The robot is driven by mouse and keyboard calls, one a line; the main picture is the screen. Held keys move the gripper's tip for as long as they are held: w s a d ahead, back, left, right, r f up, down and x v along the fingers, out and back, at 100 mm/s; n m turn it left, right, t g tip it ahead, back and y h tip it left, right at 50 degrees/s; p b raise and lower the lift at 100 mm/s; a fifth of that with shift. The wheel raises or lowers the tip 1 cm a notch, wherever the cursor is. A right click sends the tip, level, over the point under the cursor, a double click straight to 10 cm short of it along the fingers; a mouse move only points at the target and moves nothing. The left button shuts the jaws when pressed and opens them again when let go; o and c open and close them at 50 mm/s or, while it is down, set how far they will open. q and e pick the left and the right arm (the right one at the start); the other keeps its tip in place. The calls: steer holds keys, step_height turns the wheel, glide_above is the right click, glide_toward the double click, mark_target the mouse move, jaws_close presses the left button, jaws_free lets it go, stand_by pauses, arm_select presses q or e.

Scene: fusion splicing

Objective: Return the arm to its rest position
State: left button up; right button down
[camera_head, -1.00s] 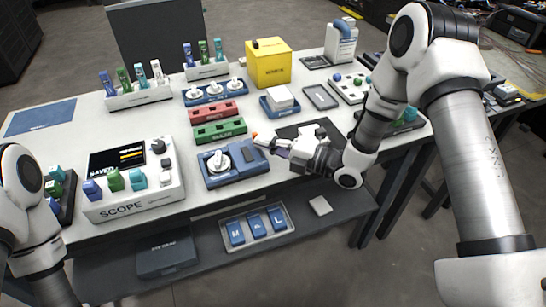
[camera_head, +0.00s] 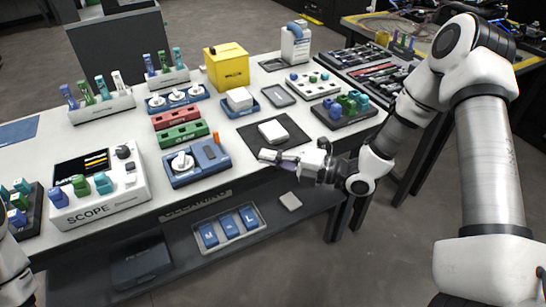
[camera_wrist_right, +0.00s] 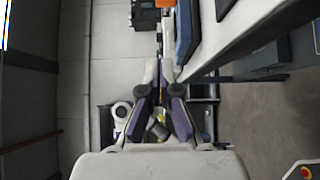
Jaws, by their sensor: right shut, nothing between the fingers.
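My right gripper (camera_head: 272,157) is shut and empty, just above the front edge of the white table (camera_head: 140,208) in the head view. In the right wrist view its fingers (camera_wrist_right: 160,75) come together at the tips, beside the table edge. My right arm reaches in from the right side of the head view. My left arm (camera_head: 12,270) shows only as a piece at the lower left edge, and its gripper is out of view.
A blue device (camera_head: 200,170) with a white knob and the SCOPE box (camera_head: 110,208) stand left of my gripper. A black mat (camera_head: 262,142) with a white block lies just behind it. A shelf below holds a tray (camera_head: 262,228) of blue pieces. Floor at lower right is clear.

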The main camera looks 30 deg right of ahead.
steer(key=shift+d+f, duration=0.15)
steer(key=shift+s, duration=0.15)
steer(key=s+a+f+m+g+h+p, duration=0.3)
steer(key=s+f+m+g+p, duration=0.15)
steer(key=s+f, duration=0.25)
steer(key=s+a+f+m+g+h+p, duration=0.3)
steer(key=s+a+f+m+p, duration=0.15)
steer(key=s+f, duration=0.25)
steer(key=s+d+f+m+g+h, duration=0.2)
steer(key=s+m, duration=0.4)
steer(key=m, duration=0.3)
steer(key=s+d+f+m+g+h, duration=0.2)
steer(key=s+d+m+h, duration=0.3)
steer(key=s+d+m, duration=0.2)
steer(key=m, duration=0.2)
steer(key=shift+d+f+m+g, duration=0.2)
steer(key=shift+f+m+g, duration=0.15)
steer(key=shift+f+m, duration=0.05)
